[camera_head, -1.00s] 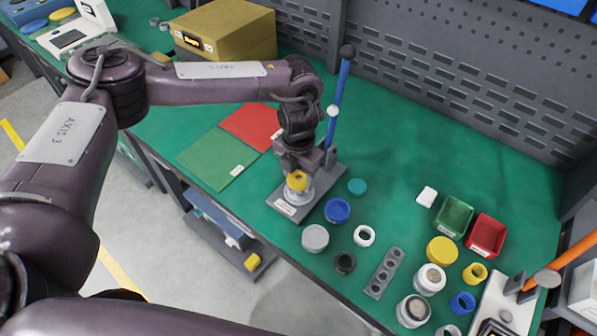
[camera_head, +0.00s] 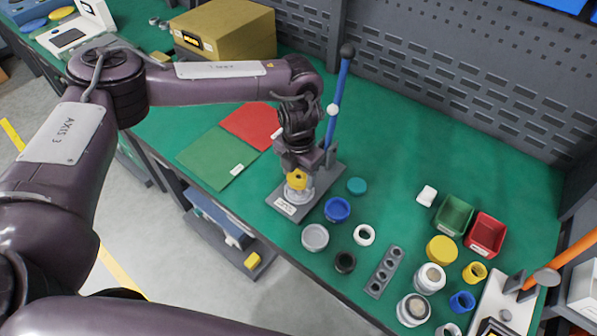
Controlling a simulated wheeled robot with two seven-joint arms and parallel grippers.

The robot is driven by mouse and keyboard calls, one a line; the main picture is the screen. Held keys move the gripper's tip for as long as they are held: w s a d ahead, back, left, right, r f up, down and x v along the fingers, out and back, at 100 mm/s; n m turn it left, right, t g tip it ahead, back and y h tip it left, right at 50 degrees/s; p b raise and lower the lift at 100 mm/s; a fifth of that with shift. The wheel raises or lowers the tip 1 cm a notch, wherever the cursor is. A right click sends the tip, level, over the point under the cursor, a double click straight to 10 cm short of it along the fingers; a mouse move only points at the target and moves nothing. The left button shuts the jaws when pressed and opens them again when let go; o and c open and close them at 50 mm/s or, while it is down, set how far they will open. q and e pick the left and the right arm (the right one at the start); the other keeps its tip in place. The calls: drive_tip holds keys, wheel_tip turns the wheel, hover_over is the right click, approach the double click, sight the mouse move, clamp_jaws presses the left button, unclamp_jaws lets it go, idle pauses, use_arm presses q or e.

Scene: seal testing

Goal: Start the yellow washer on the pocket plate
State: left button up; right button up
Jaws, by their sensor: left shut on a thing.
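My left gripper (camera_head: 297,172) points down at the press stand in the middle of the bench. It is shut on a yellow piece (camera_head: 297,180), partly hidden by the fingers. Whether this piece is a cap or a washer is too small to tell. A pale, clear-looking part (camera_head: 301,193) is just below it on the stand's base; I cannot tell if they touch. A grey plate with a row of round pockets (camera_head: 384,271) lies to the right, apart from the gripper. A yellow ring (camera_head: 474,272) stands at the right. My right gripper is not in view.
The press has a grey base (camera_head: 285,207) and a tall blue lever (camera_head: 339,98) close beside the gripper. Jars, lids and rings crowd the front right, with green (camera_head: 454,216) and red (camera_head: 487,235) bins behind. The bench is clear behind the press to the right.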

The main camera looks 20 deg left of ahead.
use_arm(q)
drive_tip(key=shift+f+b, duration=0.3)
drive_tip(key=shift+f, duration=0.1)
drive_tip(key=o, duration=0.8)
drive_tip(key=shift+o, duration=0.2)
drive_tip(key=shift+r, duration=0.15)
drive_tip(key=shift+r+p, duration=2.6)
drive_tip(key=shift+r, duration=0.8)
